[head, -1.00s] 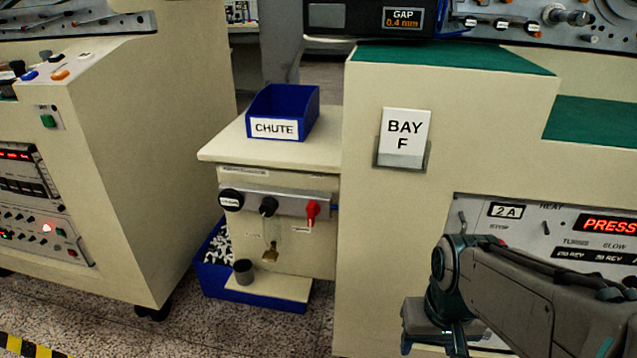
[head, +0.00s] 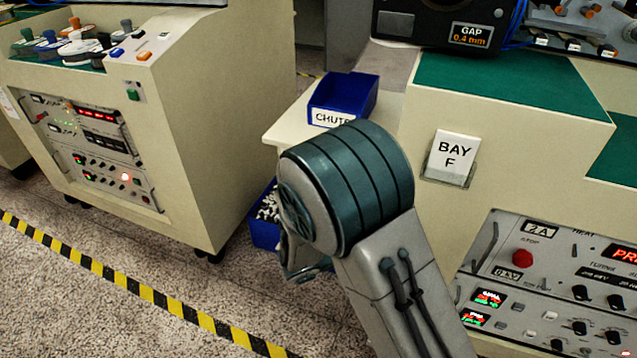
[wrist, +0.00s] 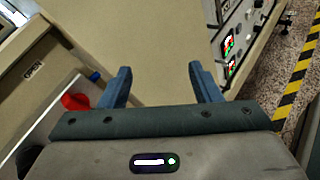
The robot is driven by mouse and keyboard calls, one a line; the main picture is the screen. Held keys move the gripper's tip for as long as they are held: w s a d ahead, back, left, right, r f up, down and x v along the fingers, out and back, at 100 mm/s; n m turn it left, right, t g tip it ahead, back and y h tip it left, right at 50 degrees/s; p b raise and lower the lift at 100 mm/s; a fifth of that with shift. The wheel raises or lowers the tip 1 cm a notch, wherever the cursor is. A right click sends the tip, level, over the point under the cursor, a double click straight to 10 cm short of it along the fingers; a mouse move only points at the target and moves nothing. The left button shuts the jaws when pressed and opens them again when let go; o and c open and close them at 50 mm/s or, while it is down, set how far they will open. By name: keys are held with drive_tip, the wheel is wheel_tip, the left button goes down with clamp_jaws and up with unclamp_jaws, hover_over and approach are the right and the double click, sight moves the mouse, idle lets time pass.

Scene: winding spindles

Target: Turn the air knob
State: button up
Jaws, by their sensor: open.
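A red knob (wrist: 75,102) shows at the left of the wrist view, on the edge of a pale panel (wrist: 62,90). Its label cannot be read, so I cannot tell whether it is the air knob. Part of a dark rounded thing (wrist: 28,158) shows at the lower left. My gripper (wrist: 160,70) is open and empty, its two blue fingers apart. The red knob lies to the left of the left finger, outside the jaws. In the head view my arm hides the small cabinet's front and its knobs.
The blue CHUTE bin (head: 342,95) stands on the small cabinet's top (head: 290,122). The BAY F cabinet (head: 500,125) is to the right, with a control panel (head: 545,280). A console (head: 185,130) stands left. Speckled floor with a striped tape (head: 130,285) is open in front.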

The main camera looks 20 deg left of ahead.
drive_tip(key=s+a+f+n+t+y+p, duration=0.15)
drive_tip(key=a+n+t+y, duration=0.35)
drive_tip(key=a, duration=0.5)
drive_tip(key=s+a+n+t+y+p, duration=0.1)
drive_tip(key=a+n+t+y+p, duration=0.2)
drive_tip(key=a+n, duration=0.5)
drive_tip(key=w+m+y+b, duration=0.1)
drive_tip(key=w, duration=1.2)
drive_tip(key=shift+f, duration=0.2)
drive_tip(key=shift+d, duration=0.1)
